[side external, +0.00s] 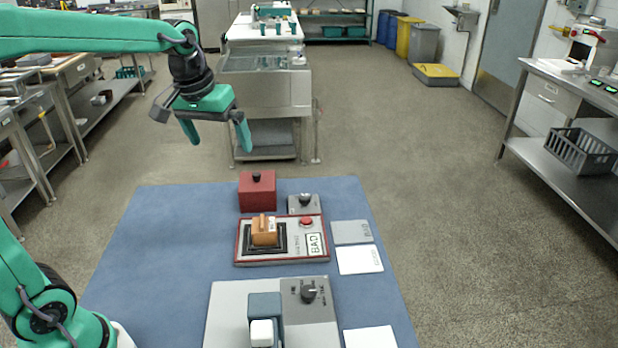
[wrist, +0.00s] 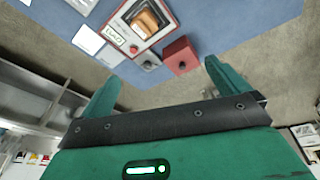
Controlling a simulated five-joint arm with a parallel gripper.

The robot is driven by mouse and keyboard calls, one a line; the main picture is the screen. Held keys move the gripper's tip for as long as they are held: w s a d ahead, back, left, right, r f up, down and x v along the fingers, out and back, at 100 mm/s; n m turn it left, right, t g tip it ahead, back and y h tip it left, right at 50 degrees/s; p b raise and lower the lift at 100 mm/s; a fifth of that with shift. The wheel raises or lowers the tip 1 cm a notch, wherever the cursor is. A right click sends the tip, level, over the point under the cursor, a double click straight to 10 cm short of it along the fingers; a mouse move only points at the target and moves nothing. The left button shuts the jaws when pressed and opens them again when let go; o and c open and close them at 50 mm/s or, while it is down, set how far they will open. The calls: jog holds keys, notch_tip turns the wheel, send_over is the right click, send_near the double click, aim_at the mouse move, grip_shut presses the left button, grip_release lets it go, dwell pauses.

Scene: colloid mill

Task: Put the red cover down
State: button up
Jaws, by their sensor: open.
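The red cover (side external: 257,192) is a red box with a dark knob on top. It stands upright on the blue mat (side external: 165,235), at the far edge behind the red-bordered panel. It also shows in the wrist view (wrist: 179,57), beyond the fingertips. My gripper (side external: 216,136) is open and empty, held in the air above and to the left of the red cover, apart from it. In the wrist view its two green fingers (wrist: 158,85) are spread wide with nothing between them.
The red-bordered panel (side external: 305,254) holds an orange-brown block (side external: 264,231), a red button and a "BAD" label. A grey box with a knob (side external: 305,204) stands right beside the cover. A grey machine (side external: 222,312) with a dial is at the front. Cards (side external: 360,260) lie right. The mat's left side is clear.

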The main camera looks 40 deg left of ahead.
jog(key=s+d+f+m+t, duration=0.1)
jog(key=s+d+m, duration=0.1)
jog(key=s, duration=0.6)
jog(key=s+d+f+m+t, duration=0.1)
jog(key=s+d+f+m, duration=0.1)
jog(key=s, duration=0.5)
jog(key=shift+s+d+t, duration=0.15)
jog(key=shift+s+t, duration=0.15)
jog(key=shift+s, duration=0.1)
